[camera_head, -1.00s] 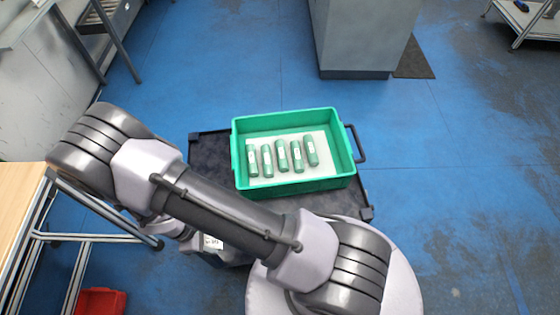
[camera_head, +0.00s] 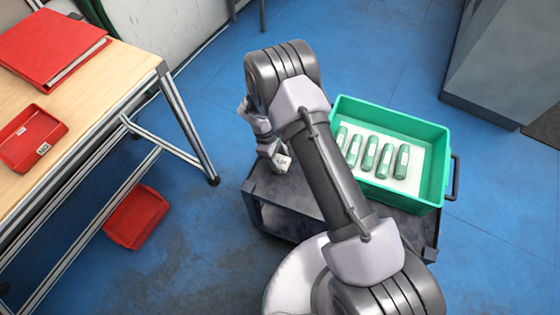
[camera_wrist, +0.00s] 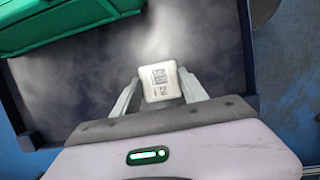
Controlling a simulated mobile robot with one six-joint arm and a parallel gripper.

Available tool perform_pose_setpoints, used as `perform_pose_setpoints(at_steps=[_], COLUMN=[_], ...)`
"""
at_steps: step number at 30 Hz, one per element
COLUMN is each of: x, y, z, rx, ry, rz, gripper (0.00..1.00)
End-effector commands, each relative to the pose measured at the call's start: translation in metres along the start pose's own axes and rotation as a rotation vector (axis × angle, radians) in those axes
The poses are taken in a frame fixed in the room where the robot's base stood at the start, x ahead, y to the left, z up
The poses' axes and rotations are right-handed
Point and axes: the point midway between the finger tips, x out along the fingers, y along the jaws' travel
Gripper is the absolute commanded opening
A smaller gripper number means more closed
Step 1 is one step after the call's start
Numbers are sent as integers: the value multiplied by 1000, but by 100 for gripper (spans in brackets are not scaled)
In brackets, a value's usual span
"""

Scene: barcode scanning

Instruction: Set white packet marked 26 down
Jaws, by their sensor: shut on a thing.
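The white packet (camera_wrist: 159,80) shows a printed code and small writing on its face in the wrist view. It sits between the two fingers of my gripper (camera_wrist: 160,92), which is shut on it. In the head view the packet (camera_head: 282,162) shows as a small white piece below my gripper (camera_head: 272,150), beside the green bin. The dark cart top (camera_head: 290,195) lies beneath it. I cannot tell whether the packet touches the cart top or hangs above it.
A green bin (camera_head: 440,150) with several green cylinders stands on the cart's right part. A wooden table (camera_head: 95,85) at left holds a red folder (camera_head: 50,45) and a red tray (camera_head: 35,140). Another red tray (camera_head: 135,217) is below. Bare cart top surrounds the packet.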

Motion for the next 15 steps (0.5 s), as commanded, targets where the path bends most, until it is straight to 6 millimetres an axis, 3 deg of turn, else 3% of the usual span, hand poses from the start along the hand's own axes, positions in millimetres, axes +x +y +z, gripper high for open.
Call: perform_pose_setpoints(at_steps=[9,10,12,15], x=[2,1,1,1], y=[0,0,0,0], z=[-2,-1,-1,-1], rx=[1,1,1,1], ry=[1,1,1,1], rz=[2,1,1,1], gripper=[3,56,70,72])
